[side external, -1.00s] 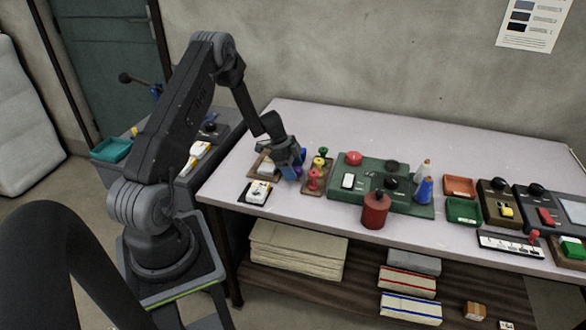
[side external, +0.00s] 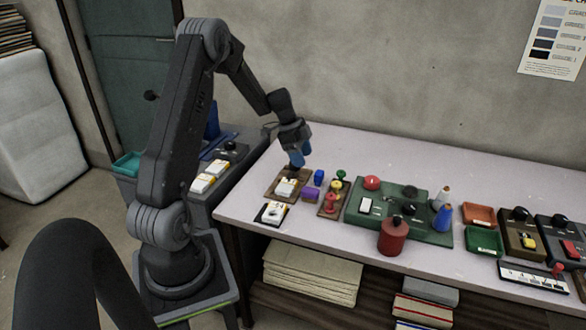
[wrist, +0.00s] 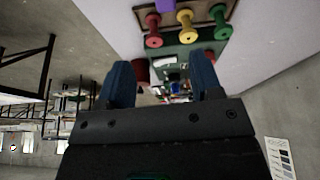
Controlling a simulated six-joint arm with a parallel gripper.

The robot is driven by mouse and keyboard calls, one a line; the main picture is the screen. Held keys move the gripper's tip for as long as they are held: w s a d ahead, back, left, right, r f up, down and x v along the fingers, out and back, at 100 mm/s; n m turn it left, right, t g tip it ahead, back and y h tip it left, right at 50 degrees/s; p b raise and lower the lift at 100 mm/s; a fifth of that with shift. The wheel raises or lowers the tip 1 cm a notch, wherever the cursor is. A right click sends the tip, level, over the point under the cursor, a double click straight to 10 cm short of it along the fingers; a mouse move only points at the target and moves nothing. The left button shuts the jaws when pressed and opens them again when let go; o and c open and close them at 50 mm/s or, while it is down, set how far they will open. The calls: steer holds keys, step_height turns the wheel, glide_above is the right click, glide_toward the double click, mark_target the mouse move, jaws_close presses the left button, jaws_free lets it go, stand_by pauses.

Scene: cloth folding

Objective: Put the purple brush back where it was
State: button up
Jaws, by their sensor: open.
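The purple brush (side external: 309,194) appears as a small purple block on the table, between the brown board with a white piece (side external: 286,187) and the rack of coloured spools (side external: 333,196). A small blue block (side external: 319,176) stands just behind it. My gripper (side external: 300,161) is open and empty, raised above and behind the brush, apart from it. In the wrist view my two blue fingers (wrist: 162,82) are spread with nothing between them. A purple piece (wrist: 165,5) shows at the top edge there, largely cut off; I cannot tell whether it is the brush.
A green board (side external: 425,228) with knobs and a dark red canister (side external: 393,237) stand to the right. Orange (side external: 479,215) and green (side external: 484,240) trays lie farther right. The table behind these things is clear.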

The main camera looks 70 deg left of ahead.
steer(key=d+r+n+y, duration=0.1)
steer(key=d+r+n, duration=0.1)
steer(key=d+r, duration=0.9)
steer(key=s+d+r+n+t+y, duration=0.1)
steer(key=s+d+r+n, duration=0.2)
steer(key=s+d, duration=0.6)
steer(key=s+d+r+n+t+y, duration=0.1)
steer(key=s+d+r+n, duration=0.2)
steer(key=s+d, duration=0.6)
steer(key=shift+d+r+n, duration=0.3)
steer(key=shift+d+r, duration=0.35)
steer(key=shift+d, duration=0.1)
steer(key=shift+s, duration=0.1)
